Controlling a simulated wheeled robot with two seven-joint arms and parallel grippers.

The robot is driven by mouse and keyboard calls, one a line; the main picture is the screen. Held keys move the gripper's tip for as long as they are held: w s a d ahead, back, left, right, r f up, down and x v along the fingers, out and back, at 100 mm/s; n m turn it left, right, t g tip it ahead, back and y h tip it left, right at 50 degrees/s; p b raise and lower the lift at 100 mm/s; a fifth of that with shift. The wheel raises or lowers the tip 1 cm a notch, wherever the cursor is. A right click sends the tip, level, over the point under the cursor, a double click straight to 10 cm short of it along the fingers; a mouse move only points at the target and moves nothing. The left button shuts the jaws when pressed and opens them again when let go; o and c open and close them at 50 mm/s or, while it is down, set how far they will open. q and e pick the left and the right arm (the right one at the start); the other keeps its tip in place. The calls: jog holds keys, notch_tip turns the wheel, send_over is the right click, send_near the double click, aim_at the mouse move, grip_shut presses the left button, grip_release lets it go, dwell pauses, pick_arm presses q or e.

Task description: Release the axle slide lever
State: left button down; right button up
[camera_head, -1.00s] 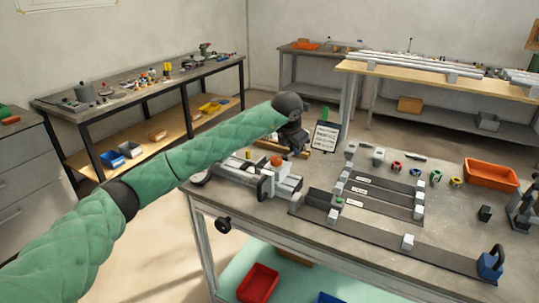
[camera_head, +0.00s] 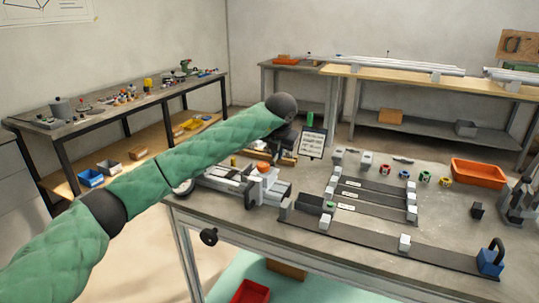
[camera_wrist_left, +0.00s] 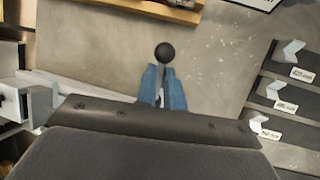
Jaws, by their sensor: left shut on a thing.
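The axle slide lever shows in the left wrist view as a thin stem with a black ball knob (camera_wrist_left: 165,53). My left gripper (camera_wrist_left: 163,92) has its blue fingers shut around the stem, just below the knob. In the head view the left gripper (camera_head: 281,138) is a dark shape beyond the grey slide unit (camera_head: 240,183), which carries an orange knob (camera_head: 264,169). Its fingertips and the lever cannot be made out there. The lever's foot is hidden by the gripper. My right gripper is not in view.
Dark frame strips with light blocks (camera_head: 377,199) lie right of the slide unit. Several coloured rings, an orange bin (camera_head: 479,173) and a blue clamp (camera_head: 490,258) stand further right. Bare tabletop (camera_head: 447,215) shows between.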

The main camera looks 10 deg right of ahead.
aim_at(278, 170)
pick_arm(q)
jog(key=shift+r, duration=0.1)
jog(key=c, duration=1.5)
grip_release()
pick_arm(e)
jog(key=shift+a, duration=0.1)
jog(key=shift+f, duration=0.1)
